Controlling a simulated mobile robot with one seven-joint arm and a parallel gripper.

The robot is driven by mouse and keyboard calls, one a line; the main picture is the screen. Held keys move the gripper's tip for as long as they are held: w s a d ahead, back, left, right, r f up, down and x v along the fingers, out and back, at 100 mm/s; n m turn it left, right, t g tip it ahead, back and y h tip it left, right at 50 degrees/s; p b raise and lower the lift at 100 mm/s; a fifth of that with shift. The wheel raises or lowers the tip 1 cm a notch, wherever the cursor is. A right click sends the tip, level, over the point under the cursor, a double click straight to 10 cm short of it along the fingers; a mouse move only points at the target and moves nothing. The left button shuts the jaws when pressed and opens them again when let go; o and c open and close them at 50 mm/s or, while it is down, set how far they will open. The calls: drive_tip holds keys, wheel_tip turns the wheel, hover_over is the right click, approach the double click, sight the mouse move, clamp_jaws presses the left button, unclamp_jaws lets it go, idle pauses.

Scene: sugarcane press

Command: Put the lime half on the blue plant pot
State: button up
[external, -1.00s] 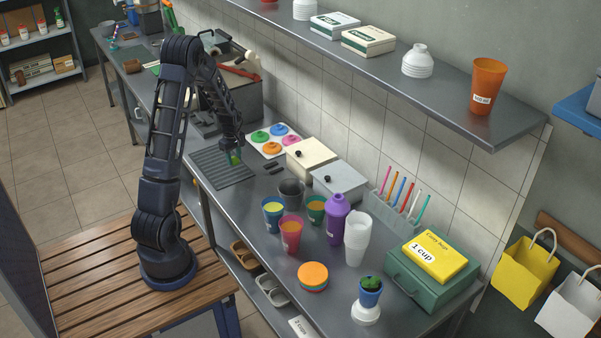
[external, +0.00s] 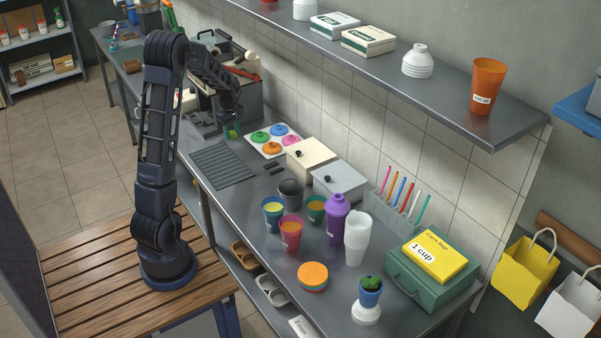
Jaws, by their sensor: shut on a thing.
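My gripper (external: 231,124) is shut on the lime half (external: 233,133), a small green piece showing at its fingertips. It holds the lime above the counter, left of the tray of coloured lids and above the far end of the ribbed grey mat. The fingers hide much of the lime. The blue plant pot (external: 370,297) stands at the front right of the counter on a white base (external: 366,313). A small green plant fills its top. My gripper is far from the pot.
Between them stand a dark cup (external: 291,193), coloured cups, a purple shaker (external: 337,219), white stacked cups (external: 355,238) and a stack of orange-topped discs (external: 312,276). A green case (external: 433,283) is right of the pot. The ribbed mat (external: 222,166) is clear.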

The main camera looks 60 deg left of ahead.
drive_tip(key=w+d+r+m, duration=0.2)
drive_tip(key=w+d, duration=0.4)
drive_tip(key=d, duration=0.5)
drive_tip(key=w+d+r+m, duration=0.2)
drive_tip(key=w+d, duration=0.4)
drive_tip(key=d, duration=0.5)
drive_tip(key=w+d+r+m, duration=0.25)
drive_tip(key=w+d, duration=0.25)
drive_tip(key=d, duration=0.6)
drive_tip(key=d+r+m, duration=0.3)
drive_tip(key=d+m, duration=0.1)
drive_tip(key=d, duration=1.6)
wheel_tip(320, 180, up, 6)
drive_tip(key=m, duration=0.6)
hover_over(371, 284)
wheel_tip(371, 284, down, 20)
drive_tip(key=shift+d+r, duration=0.1)
drive_tip(key=shift+r, duration=0.05)
